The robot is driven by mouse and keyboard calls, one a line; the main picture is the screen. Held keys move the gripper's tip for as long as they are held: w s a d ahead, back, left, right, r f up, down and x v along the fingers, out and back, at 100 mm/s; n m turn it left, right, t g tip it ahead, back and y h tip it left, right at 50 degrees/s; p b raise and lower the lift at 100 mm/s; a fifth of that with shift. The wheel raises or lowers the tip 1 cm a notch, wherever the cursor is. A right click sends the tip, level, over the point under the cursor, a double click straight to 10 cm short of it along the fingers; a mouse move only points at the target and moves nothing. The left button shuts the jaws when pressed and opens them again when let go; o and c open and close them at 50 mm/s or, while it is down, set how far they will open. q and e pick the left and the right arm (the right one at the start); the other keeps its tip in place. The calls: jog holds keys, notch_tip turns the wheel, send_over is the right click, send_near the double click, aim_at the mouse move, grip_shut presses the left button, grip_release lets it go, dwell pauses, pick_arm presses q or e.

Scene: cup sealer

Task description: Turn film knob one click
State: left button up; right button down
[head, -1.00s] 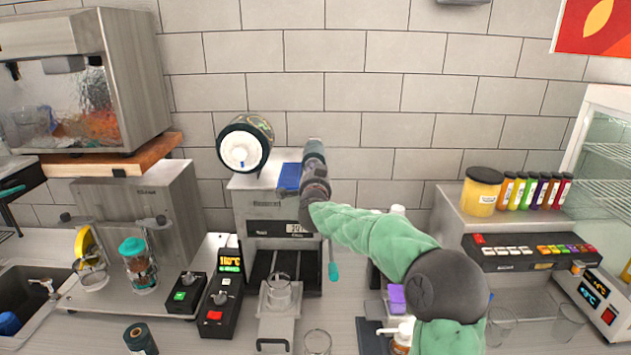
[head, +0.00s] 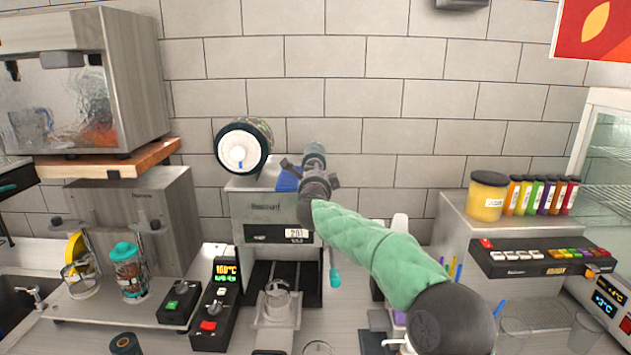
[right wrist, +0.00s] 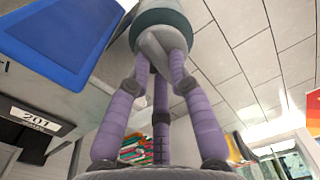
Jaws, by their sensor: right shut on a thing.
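The cup sealer (head: 266,212) stands in the middle of the counter, with a film roll (head: 243,147) with a white end disc on its top left and a blue part (head: 288,181) on its top right. My right gripper (head: 314,164) reaches up beside the blue part. Its purple fingers are shut on a grey-green cylindrical end piece, seemingly the film knob (head: 314,149). In the right wrist view, the fingers close together at the base of this knob (right wrist: 163,17). The gripped spot is partly hidden by the fingers. My left gripper is not in view.
A teal-tipped lever (head: 334,278) hangs at the sealer's right side, below my right arm. A clear cup (head: 278,297) sits in the sealer's tray. A control box (head: 217,300) stands to the left. Jars (head: 487,196) stand on the right-hand unit.

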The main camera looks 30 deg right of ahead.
jog(key=shift+a+f+m+b, duration=0.1)
jog(key=shift+f+m+b, duration=0.1)
jog(key=shift+m+b, duration=1.25)
jog(key=shift+m+p, duration=0.4)
jog(key=shift+m, duration=0.15)
jog(key=c, duration=1.1)
grip_release()
jog(key=shift+r, duration=0.1)
jog(key=v, duration=1.2)
